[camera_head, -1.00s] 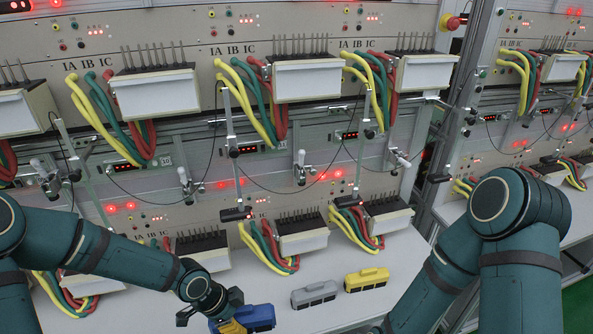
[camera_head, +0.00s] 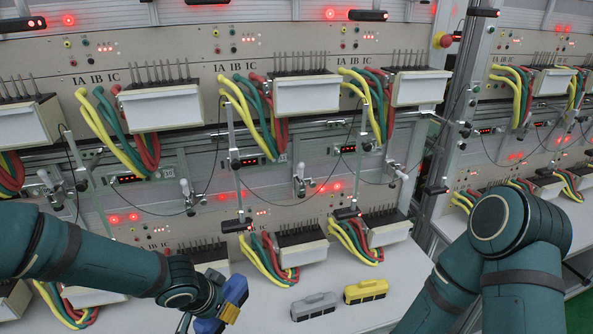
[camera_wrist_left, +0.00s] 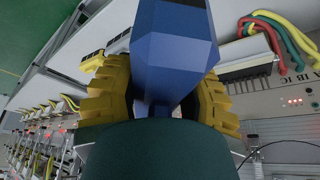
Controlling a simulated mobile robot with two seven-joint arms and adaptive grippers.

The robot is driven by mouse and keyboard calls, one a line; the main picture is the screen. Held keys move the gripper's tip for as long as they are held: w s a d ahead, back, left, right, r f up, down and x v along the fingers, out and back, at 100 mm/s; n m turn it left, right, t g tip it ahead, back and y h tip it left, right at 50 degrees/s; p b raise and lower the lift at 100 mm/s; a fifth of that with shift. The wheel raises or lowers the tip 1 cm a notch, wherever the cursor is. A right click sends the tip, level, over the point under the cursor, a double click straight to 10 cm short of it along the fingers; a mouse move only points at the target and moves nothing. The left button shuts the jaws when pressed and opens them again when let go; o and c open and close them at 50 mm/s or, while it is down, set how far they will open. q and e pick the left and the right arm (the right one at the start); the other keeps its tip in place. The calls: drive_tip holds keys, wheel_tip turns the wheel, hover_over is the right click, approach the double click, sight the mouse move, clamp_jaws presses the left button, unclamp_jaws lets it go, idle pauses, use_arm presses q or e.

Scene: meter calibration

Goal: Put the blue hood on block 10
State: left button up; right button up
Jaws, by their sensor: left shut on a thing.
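The blue hood (camera_head: 236,290) is in my left gripper (camera_head: 226,306), raised and tilted at the lower middle of the head view. In the left wrist view the blue hood (camera_wrist_left: 172,55) fills the centre between the yellow fingers of my left gripper (camera_wrist_left: 160,105), which is shut on it. Pinned blocks stand in an upper and a lower row; a lower one (camera_head: 302,250) is just behind and right of the hood. I cannot read any block number, so I cannot tell which is block 10. My right gripper is out of view.
A grey hood (camera_head: 314,306) and a yellow hood (camera_head: 366,291) lie on the white table (camera_head: 400,262). Yellow, green and red cables (camera_head: 265,262) loop beside the blocks. Thin stands (camera_head: 238,195) rise before the panel. My right arm fills the lower right.

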use_arm(q)
drive_tip(key=r+n, duration=0.1)
drive_tip(key=r+n+y, duration=0.1)
drive_tip(key=r+n, duration=0.1)
drive_tip(key=a+r+n, duration=0.1)
drive_tip(key=shift+w+r+n+y, duration=0.3)
drive_tip(key=shift+n+y, duration=0.1)
drive_tip(key=shift+w, duration=0.1)
drive_tip(key=shift+n, duration=0.3)
drive_tip(key=f, duration=0.3)
drive_tip(key=s+f, duration=0.1)
drive_tip(key=f, duration=0.4)
drive_tip(key=shift+s+a+f, duration=0.1)
drive_tip(key=shift+s+f, duration=0.25)
drive_tip(key=shift+f, duration=0.05)
drive_tip(key=shift+s+f, duration=0.35)
